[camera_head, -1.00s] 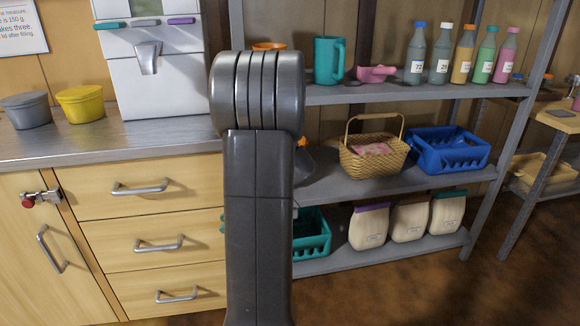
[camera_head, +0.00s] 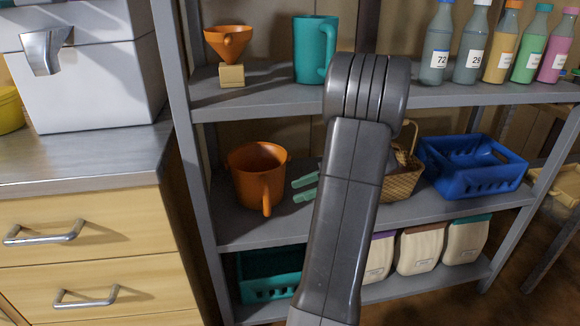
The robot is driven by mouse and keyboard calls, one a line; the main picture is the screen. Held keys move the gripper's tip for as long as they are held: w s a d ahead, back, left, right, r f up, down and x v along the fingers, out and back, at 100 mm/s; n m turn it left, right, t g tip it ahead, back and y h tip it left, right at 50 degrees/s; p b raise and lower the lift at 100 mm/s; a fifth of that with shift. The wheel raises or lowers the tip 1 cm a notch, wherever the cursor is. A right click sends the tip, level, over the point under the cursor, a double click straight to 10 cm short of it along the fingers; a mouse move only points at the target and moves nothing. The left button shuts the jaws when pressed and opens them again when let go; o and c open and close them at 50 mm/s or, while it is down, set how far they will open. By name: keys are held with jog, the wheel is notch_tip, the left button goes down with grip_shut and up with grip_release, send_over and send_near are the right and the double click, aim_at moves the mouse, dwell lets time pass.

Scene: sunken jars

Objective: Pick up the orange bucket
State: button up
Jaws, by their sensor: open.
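The orange bucket (camera_head: 258,178) stands upright on the middle shelf, near its left end. Its open top faces up and its handle hangs at the front. My gripper (camera_head: 304,188) shows as two pale green fingers, parted and empty, just right of the bucket at about the height of its body. They point left toward it, with a small gap in the picture. The rest of the gripper is hidden behind my grey arm.
A metal shelf post (camera_head: 190,160) stands left of the bucket. An orange funnel (camera_head: 228,42) on a block and a teal jug (camera_head: 315,50) are on the shelf above. A wicker basket (camera_head: 403,180), partly hidden, and a blue crate (camera_head: 470,168) are to the right.

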aim_at(261, 182)
jog(key=shift+w+f+p+x, duration=0.1)
jog(key=shift+w+f+x, duration=0.15)
jog(key=shift+x, duration=1.9)
jog(key=shift+w+f+p+x, duration=0.15)
jog(key=shift+w+x, duration=0.25)
jog(key=shift+x, duration=1.75)
jog(key=shift+w+f+p+x, duration=0.1)
jog(key=shift+w+f+x, duration=0.15)
jog(key=shift+x, duration=1.9)
jog(key=shift+d, duration=0.1)
jog(key=shift+r, duration=0.1)
grip_shut()
